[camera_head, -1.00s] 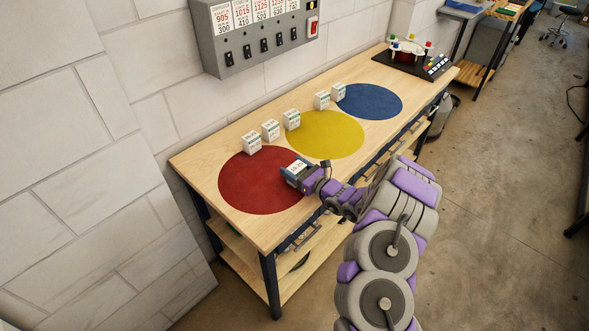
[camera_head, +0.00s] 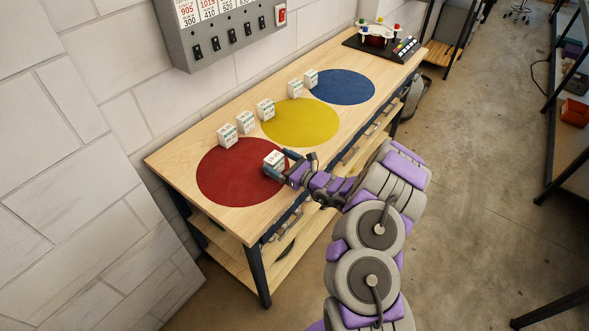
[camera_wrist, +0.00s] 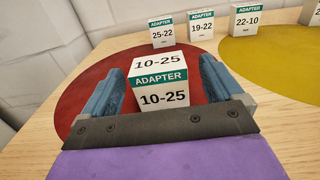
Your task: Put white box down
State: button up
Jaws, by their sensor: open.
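The white box (camera_wrist: 160,85), with a green "ADAPTER" band and "10-25" on it, stands upright on the red circle (camera_head: 233,178) of the wooden bench. It also shows in the head view (camera_head: 273,159), near the right edge of that circle. My gripper (camera_wrist: 157,90) is open, with one blue finger on each side of the box and a visible gap to the left finger. In the head view, my gripper (camera_head: 285,168) is low at the bench's front side, just at the box. The box's lower front is hidden behind the gripper's dark plate.
Several similar white adapter boxes (camera_head: 227,135) stand in a row along the back of the bench (camera_head: 171,163). A yellow circle (camera_head: 300,122) and a blue circle (camera_head: 343,87) lie farther along. A grey switch panel (camera_head: 222,32) hangs on the wall; a black tray device (camera_head: 385,43) stands at the far end.

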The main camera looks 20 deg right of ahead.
jog(key=p+v, duration=0.1)
jog(key=v, duration=0.7)
jog(key=shift+d, duration=0.2)
jog(key=s+a+r+n+g+y, duration=0.3)
jog(key=s+a+r+n+g, duration=0.3)
jog(key=a+r+n, duration=0.3)
jog(key=s+a+r+n+g+y, duration=0.3)
jog(key=s+a+r+n+g, duration=0.35)
jog(key=a+r, duration=0.45)
jog(key=s+a+r+n+g+h, duration=0.1)
jog(key=s+n+g+h, duration=0.65)
jog(key=s, duration=1.35)
jog(key=s+d+n+t+h, duration=0.3)
jog(key=s+d+n+h, duration=0.2)
jog(key=s+d+h, duration=0.4)
jog(key=s+d, duration=0.1)
jog(key=d, duration=0.4)
jog(key=shift+r+n+t, duration=0.3)
jog(key=shift+r+n, duration=0.1)
